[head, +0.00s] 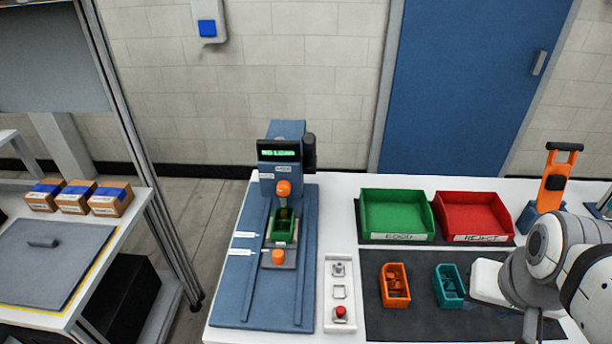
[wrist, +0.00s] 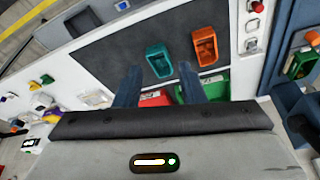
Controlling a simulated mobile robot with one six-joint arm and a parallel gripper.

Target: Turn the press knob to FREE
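The blue press (head: 287,135) stands on the left part of the white table, with a green-lit display (head: 279,153) whose text is too small to read surely. An orange knob (head: 284,188) sits on its front, near small white labels; I cannot read its setting. A second orange knob (head: 278,257) is lower, in front of a green piece (head: 284,230) in the press. The press's orange and green parts also show at the right of the wrist view (wrist: 301,62). My gripper (wrist: 158,78) is open and empty, its two blue fingers apart, far right of the press above the dark mat.
A white control panel (head: 330,262) with a red button stands right of the press. Orange (head: 395,301) and teal (head: 447,302) bins lie on the dark mat (head: 420,324). Green (head: 397,235) and red (head: 474,238) trays stand behind. An orange-handled tool (head: 554,180) stands at back right.

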